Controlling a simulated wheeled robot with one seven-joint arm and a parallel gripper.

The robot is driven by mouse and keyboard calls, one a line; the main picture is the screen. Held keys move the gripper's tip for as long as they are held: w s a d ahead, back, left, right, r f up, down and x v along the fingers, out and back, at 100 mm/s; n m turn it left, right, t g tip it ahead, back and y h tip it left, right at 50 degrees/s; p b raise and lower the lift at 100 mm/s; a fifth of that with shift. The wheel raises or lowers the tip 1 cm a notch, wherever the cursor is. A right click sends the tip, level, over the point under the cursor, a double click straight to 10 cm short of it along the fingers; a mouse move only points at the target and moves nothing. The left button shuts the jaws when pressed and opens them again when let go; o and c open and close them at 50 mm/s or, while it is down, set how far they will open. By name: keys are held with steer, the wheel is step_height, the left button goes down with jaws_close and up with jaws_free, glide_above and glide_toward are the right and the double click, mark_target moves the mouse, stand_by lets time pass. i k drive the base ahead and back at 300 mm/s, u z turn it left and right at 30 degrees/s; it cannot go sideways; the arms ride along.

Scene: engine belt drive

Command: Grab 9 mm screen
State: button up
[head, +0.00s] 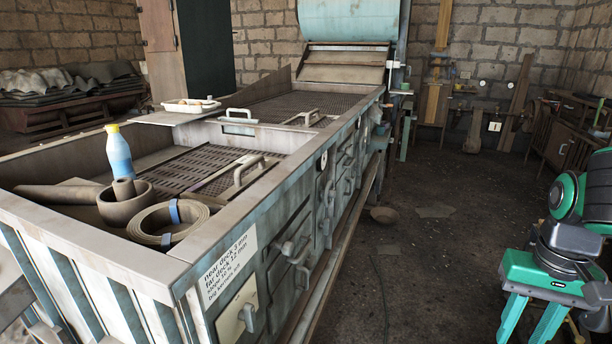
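Perforated screens lie in the decks of a long grey-green machine. The near deck screen (190,165) is dark and slotted, with a pale bar handle (248,168). The far deck screen (280,103) is a finer dark mesh. A label (228,268) on the machine's side reads near deck 3 mm, far deck 12 mm. I cannot make out a 9 mm marking on any screen. My gripper (526,332) hangs at the lower right, apart from the machine, its teal fingers spread and nothing visible between them.
A blue bottle (119,155), a brown bowl (128,207) and a coiled belt (172,222) sit at the machine's near end. A white tray (190,106) rests on its far rim. Boards (516,100) lean at the back wall. A wooden cabinet (568,140) stands right. The floor (430,240) between is mostly clear.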

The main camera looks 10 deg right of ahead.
mark_target(226, 185)
steer(key=z, duration=0.3)
steer(key=k, duration=0.9)
steer(key=u, duration=1.1)
steer(key=i, duration=1)
steer(key=z, duration=0.05)
